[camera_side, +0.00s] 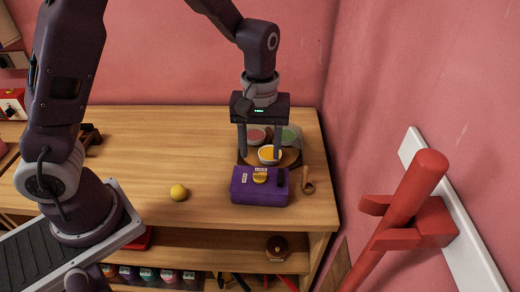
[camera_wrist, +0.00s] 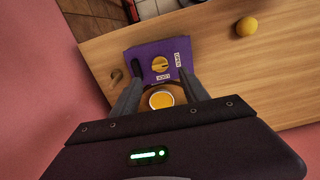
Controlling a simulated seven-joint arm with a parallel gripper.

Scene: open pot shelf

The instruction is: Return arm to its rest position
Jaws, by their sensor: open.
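My gripper (camera_side: 261,141) is open, its two fingers pointing down over a round wooden board (camera_side: 291,158) at the right end of the wooden table. A small white bowl with yellow contents (camera_side: 269,154) stands on the board between or just behind the fingers. In the wrist view the same bowl (camera_wrist: 161,99) shows between the finger bases, and the fingers (camera_wrist: 160,80) hold nothing. Whether the fingers touch the bowl I cannot tell. A purple box with a yellow knob (camera_side: 260,187) sits just in front of the board; it also shows in the wrist view (camera_wrist: 140,57).
Two more bowls, one reddish (camera_side: 256,135) and one green (camera_side: 289,136), stand on the board behind the yellow one. A yellow ball (camera_side: 179,192) lies left of the purple box. A red wall-mounted bar (camera_side: 415,190) stands at the right. The table's middle (camera_side: 180,145) is clear.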

